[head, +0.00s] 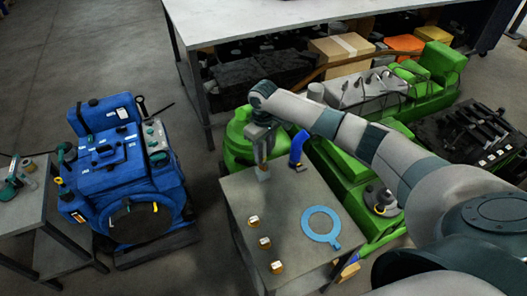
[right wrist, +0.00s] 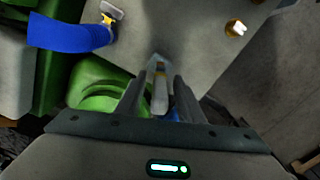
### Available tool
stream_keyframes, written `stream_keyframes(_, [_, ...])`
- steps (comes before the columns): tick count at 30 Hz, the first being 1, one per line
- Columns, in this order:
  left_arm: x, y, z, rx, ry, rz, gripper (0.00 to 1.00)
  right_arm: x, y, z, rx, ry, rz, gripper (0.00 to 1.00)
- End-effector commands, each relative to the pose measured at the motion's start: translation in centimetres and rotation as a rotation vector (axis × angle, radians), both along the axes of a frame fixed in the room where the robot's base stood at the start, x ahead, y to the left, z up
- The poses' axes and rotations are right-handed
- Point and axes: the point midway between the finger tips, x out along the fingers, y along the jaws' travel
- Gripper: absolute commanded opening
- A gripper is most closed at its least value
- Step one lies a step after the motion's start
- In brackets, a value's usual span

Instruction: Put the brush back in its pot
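My right gripper (head: 262,150) points down over the far left corner of the grey table. My left gripper is out of view.
The grey table (head: 288,196) holds a blue ring (head: 322,226), several small brass pieces (head: 264,242) and a blue bent hose (head: 298,150) near the gripper. A blue machine (head: 125,170) stands left, across free floor.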

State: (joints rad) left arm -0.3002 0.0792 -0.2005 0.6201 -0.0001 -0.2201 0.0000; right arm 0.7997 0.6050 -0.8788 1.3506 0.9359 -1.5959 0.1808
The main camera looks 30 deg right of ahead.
Motion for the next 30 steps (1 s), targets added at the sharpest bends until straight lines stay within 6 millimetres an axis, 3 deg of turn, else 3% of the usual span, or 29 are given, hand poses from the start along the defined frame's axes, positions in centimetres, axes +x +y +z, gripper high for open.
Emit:
stream_keyframes(5, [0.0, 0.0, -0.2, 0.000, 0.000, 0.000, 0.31, 0.0, 0.0, 0.6, -0.001, -0.001, 0.000, 0.34])
stream_keyframes(11, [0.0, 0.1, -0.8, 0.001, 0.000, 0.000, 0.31, 0.1, 0.0, 2.7, 0.001, -0.003, 0.001, 0.34])
stream_keyframes(24, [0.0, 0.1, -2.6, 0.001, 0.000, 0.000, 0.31, 0.1, 0.0, 10.5, 0.000, -0.003, 0.000, 0.34])
stream_keyframes(30, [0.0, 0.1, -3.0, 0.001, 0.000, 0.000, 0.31, 0.1, 0.0, 12.6, 0.001, -0.001, 0.000, 0.34])
